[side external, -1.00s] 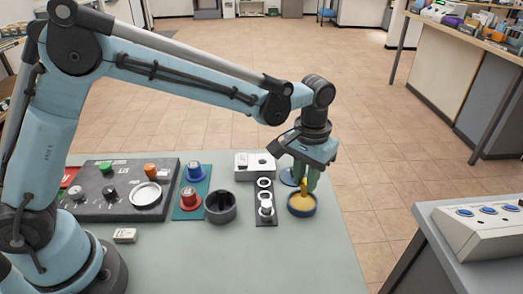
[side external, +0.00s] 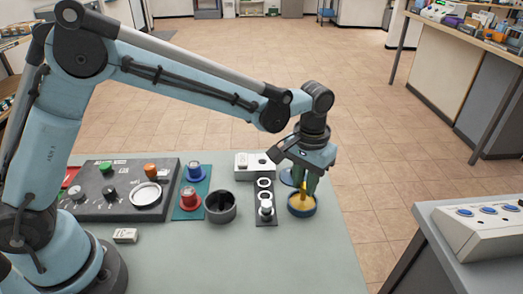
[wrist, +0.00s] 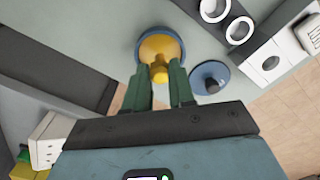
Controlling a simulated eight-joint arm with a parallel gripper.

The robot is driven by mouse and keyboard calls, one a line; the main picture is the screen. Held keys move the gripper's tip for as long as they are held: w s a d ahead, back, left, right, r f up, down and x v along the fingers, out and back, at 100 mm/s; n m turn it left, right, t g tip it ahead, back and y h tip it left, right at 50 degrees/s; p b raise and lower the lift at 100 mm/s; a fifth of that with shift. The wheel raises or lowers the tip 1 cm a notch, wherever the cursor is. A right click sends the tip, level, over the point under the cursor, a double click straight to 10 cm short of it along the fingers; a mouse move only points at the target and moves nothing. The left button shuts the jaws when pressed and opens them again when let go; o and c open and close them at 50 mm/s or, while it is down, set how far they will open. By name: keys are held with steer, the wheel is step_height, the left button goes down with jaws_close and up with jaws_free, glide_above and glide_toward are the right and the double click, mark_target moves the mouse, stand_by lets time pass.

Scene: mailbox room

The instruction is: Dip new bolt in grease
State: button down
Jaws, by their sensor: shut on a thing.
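A round blue dish (side external: 301,210) of yellow grease (side external: 297,201) stands near the right edge of the table. It also shows in the wrist view (wrist: 178,41). My gripper (side external: 305,182) points down over the dish, its green fingers close to the grease. It is shut on a yellow bolt (wrist: 159,73), seen between the fingertips in the wrist view (wrist: 162,80). The bolt's lower end is at the grease; how deep it reaches is unclear.
A blue round part (wrist: 209,77) stands beside the dish. Left of the dish are a black strip with white rings (side external: 265,184), a dark round cup (side external: 220,207), red and blue knobs, and a control panel (side external: 118,185). The table front is mostly clear.

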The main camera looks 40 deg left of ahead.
steer(key=shift+f, duration=0.65)
stand_by(1.3)
steer(key=shift+r, duration=0.15)
steer(key=shift+r, duration=3.45)
steer(key=s+a+r, duration=0.3)
steer(key=s+a, duration=0.2)
steer(key=a, duration=0.3)
steer(key=s+a+r, duration=0.4)
steer(key=s+a, duration=0.1)
steer(key=a, duration=0.4)
steer(key=shift+a, duration=0.15)
